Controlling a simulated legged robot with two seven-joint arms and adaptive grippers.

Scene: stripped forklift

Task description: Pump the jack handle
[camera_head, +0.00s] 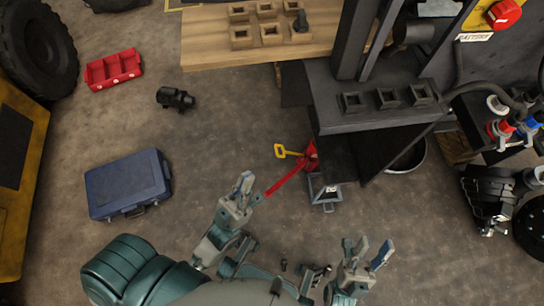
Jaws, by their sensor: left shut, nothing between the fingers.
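A red jack (311,156) stands on the floor by the forklift's dark frame, with a grey stand-like base (325,192) beside it. Its long red handle (287,179) slopes down to the left. A yellow grip (287,151) juts out at the jack's upper left. My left gripper (246,183) is shut and empty, with its fingertips just left of the handle's lower end; contact cannot be told. My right gripper (373,248) is open and empty, below and to the right of the jack.
A blue case (128,183) lies at left, and a red tray (113,69) and black part (175,98) lie beyond. A wooden board (215,55) and the dark forklift platform (375,115) overhang the top. Cables and parts crowd the right.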

